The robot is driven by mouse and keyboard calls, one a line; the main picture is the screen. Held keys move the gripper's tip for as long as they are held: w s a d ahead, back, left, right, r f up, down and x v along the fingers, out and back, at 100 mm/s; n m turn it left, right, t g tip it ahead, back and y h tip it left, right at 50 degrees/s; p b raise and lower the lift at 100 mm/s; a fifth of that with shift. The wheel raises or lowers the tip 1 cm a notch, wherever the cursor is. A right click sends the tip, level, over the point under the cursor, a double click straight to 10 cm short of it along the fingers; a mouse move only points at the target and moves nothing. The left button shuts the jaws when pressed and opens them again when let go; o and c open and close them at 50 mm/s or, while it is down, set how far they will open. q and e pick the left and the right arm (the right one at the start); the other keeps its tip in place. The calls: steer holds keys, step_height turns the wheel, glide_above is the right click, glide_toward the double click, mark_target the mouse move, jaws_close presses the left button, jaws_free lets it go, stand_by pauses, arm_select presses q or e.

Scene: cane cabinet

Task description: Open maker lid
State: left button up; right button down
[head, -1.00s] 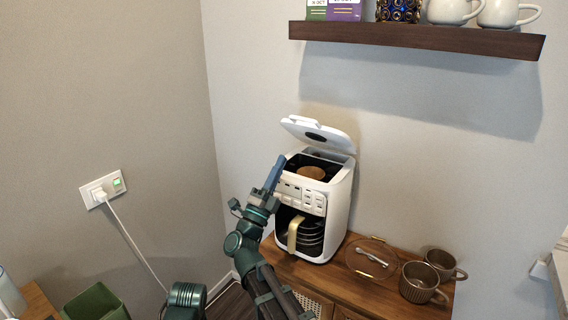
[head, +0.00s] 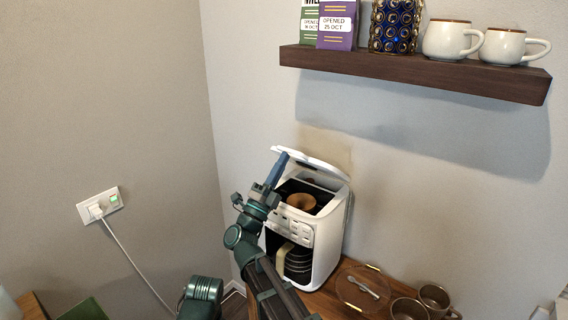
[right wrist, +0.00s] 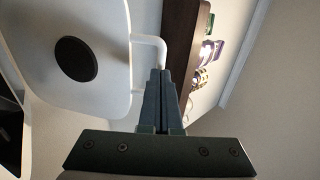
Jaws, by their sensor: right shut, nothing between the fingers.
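The white coffee maker (head: 322,235) stands on the wooden cabinet, with a glass carafe in its lower bay. Its lid (head: 318,163) is raised and tilted back above the open top, where a brown round filter part (head: 301,201) shows. In the right wrist view the lid's pale underside (right wrist: 95,25) with a dark disc is at the left. My right gripper (head: 281,160) is shut and empty, with its fingertips at the lid's left front edge. In the right wrist view the closed fingers (right wrist: 161,75) point at a white bar on the lid's edge. My left gripper is not in view.
A round tray (head: 350,290) with tongs and two brown mugs (head: 436,297) stand right of the maker. A wall shelf (head: 420,68) above holds packets, a blue jar and white cups. A plug sits in the left wall outlet (head: 99,206).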

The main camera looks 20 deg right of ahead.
steer(key=w+d+r+g+y+p, duration=0.3)
steer(key=w+d+r+p, duration=0.4)
steer(key=p, duration=1.4)
steer(key=shift+w+d+r+y, duration=0.35)
steer(key=shift+d+r+y, duration=0.35)
steer(key=shift+d+r, duration=1.25)
steer(key=shift+a+r, duration=0.45)
steer(key=shift+s+f, duration=0.1)
